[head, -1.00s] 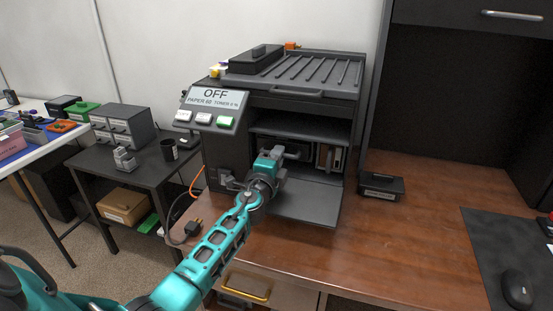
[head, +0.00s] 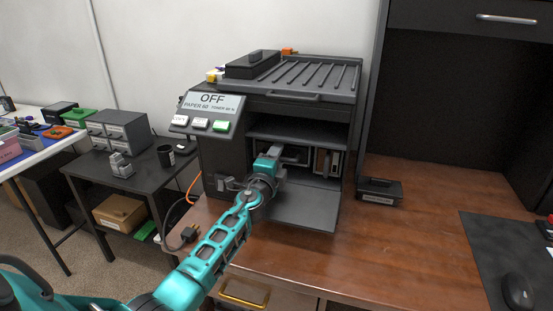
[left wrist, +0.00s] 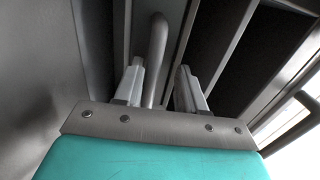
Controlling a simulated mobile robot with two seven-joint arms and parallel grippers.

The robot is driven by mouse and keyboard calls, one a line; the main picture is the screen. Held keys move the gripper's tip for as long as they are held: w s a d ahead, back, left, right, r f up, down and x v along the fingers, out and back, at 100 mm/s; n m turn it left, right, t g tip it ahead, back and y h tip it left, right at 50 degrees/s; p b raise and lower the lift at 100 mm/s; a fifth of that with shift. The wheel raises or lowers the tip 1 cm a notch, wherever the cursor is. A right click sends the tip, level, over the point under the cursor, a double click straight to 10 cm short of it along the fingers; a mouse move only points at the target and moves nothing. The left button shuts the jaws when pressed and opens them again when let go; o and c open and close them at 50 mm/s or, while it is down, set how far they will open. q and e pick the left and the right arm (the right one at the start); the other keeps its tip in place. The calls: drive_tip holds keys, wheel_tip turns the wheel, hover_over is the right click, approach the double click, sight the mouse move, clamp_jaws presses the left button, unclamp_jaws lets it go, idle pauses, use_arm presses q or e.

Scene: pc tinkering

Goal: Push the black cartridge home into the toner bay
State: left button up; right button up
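The printer's front is open, with its flap (head: 305,210) folded down before the toner bay (head: 300,131). A dark cartridge face (head: 296,154) shows inside the bay, mostly hidden behind my left gripper (head: 274,153); its exact depth cannot be told. In the left wrist view, the two fingers of my left gripper (left wrist: 160,85) are apart, with a grey handle bar (left wrist: 157,45) between them and no clear grip on it. The panel (head: 212,103) reads OFF, PAPER 60 and a high toner figure, blurred. My right gripper is not in view.
A black labelled cartridge-like block (head: 379,191) lies on the wooden desk (head: 400,245), right of the printer. A black mouse (head: 517,290) lies on a dark mat at far right. The desk's middle is clear.

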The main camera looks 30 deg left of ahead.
use_arm(q)
drive_tip(key=shift+f, duration=0.2)
drive_tip(key=shift+c, duration=0.3)
drive_tip(key=shift+s, duration=0.1)
drive_tip(key=shift+p+v, duration=0.5)
drive_tip(key=shift+v, duration=1)
drive_tip(key=shift+r+p+v, duration=0.2)
drive_tip(key=shift+p+v, duration=0.1)
drive_tip(key=shift+v, duration=2.1)
drive_tip(key=shift+s+f, duration=0.1)
drive_tip(key=shift+s, duration=0.05)
drive_tip(key=b+v, duration=0.1)
drive_tip(key=v, duration=1.1)
drive_tip(key=shift+s+b, duration=0.35)
